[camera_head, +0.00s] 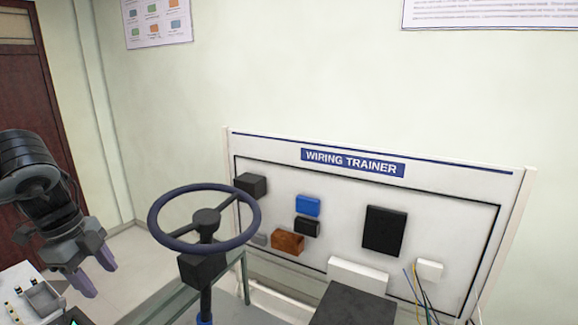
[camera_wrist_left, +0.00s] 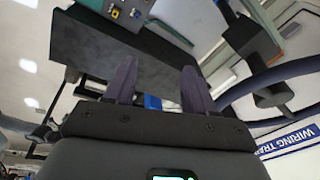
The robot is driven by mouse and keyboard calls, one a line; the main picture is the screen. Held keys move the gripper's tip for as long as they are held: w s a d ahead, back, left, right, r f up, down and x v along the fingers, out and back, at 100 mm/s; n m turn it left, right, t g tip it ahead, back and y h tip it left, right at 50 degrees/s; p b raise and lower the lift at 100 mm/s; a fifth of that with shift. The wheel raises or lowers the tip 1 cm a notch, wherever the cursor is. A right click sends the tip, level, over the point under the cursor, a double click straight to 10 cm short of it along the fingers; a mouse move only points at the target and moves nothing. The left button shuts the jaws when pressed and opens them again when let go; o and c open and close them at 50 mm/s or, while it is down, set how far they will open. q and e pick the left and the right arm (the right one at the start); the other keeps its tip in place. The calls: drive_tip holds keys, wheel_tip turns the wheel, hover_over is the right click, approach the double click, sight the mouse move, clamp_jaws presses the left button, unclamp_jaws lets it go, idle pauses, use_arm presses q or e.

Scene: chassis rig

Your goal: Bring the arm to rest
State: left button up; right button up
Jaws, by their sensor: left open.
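My left gripper (camera_head: 95,272) hangs at the left of the head view, its two purple-grey fingers apart and pointing down to the right. It holds nothing that I can see. In the left wrist view the same gripper (camera_wrist_left: 160,88) shows its two fingers spread with a gap between them. The steering wheel (camera_head: 205,218) stands to the right of the gripper, apart from it, on a dark column. My right gripper is in neither view.
A white wiring trainer board (camera_head: 450,195) with blue, black and orange blocks stands behind the wheel. A light panel with small parts (camera_head: 22,290) lies below the left gripper. Coloured wires (camera_head: 420,290) hang at the lower right. A brown door (camera_head: 45,90) is at far left.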

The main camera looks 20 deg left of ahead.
use_arm(q)
drive_tip(key=s+d+f+h+p, duration=0.1)
drive_tip(key=s+d+f+h, duration=0.25)
drive_tip(key=f, duration=0.55)
drive_tip(key=s+d+f+h+p, duration=0.2)
drive_tip(key=d+f, duration=0.3)
drive_tip(key=f, duration=0.5)
drive_tip(key=s+d+f+h+p, duration=0.1)
drive_tip(key=s+d+f+h, duration=0.15)
drive_tip(key=d+f, duration=0.45)
drive_tip(key=s+d+f+n+t+h+p, duration=0.1)
drive_tip(key=s+d+f+n+t+p, duration=0.1)
drive_tip(key=d+f, duration=0.6)
drive_tip(key=w+d+r+n+t+y+p, duration=0.1)
drive_tip(key=d+r+n+t+y, duration=0.1)
drive_tip(key=d+r+n+t, duration=0.3)
drive_tip(key=w+d+r+n+t+y+p, duration=0.1)
drive_tip(key=w+d+n+y+p, duration=0.15)
drive_tip(key=d, duration=0.45)
drive_tip(key=s+a+n+g+y+b, duration=0.1)
drive_tip(key=s+a+n+g+y, duration=0.2)
drive_tip(key=s, duration=0.6)
drive_tip(key=a+g+y, duration=0.2)
drive_tip(key=g, duration=0.1)
drive_tip(key=shift+s+a, duration=0.15)
drive_tip(key=shift+a, duration=0.25)
